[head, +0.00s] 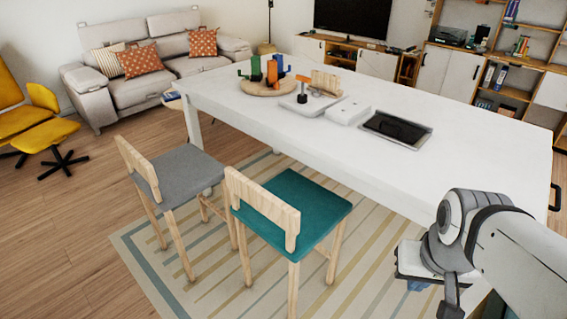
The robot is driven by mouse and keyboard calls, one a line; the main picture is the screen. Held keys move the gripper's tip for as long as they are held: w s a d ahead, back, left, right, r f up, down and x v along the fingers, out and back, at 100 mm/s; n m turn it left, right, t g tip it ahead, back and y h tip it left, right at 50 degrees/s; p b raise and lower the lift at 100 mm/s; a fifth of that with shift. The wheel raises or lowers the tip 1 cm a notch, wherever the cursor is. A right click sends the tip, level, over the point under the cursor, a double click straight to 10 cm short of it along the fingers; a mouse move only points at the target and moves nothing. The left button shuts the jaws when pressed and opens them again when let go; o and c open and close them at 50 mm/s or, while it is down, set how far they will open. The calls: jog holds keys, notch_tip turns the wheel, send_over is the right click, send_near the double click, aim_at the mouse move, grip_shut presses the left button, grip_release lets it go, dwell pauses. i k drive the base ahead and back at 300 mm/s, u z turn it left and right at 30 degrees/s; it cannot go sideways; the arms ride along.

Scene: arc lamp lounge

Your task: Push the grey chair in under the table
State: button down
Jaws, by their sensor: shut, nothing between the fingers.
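The grey chair (186,174) has a grey seat, wooden legs and a wooden backrest. It stands at the left of the teal chair, beside the near long side of the white table (480,125). Its backrest faces away from the table, and most of its seat is outside the table's edge. The far part of the seat is close to the table's near left leg. My gripper (450,302) is at the lower right, pointing down near the table's near right corner, well apart from the grey chair. It is shut and empty; its fingertips are small in view.
A teal chair (300,218) stands between the grey chair and my arm. A striped rug (190,273) lies under the chairs. Yellow seating (45,138) and a sofa (145,82) are at the back left. Wooden floor (80,225) left of the grey chair is clear.

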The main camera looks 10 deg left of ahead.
aim_at(169, 179)
jog(key=z, duration=1.4)
jog(key=k, duration=1.3)
jog(key=u, duration=2.2)
jog(key=i, duration=1)
jog(key=u, duration=0.05)
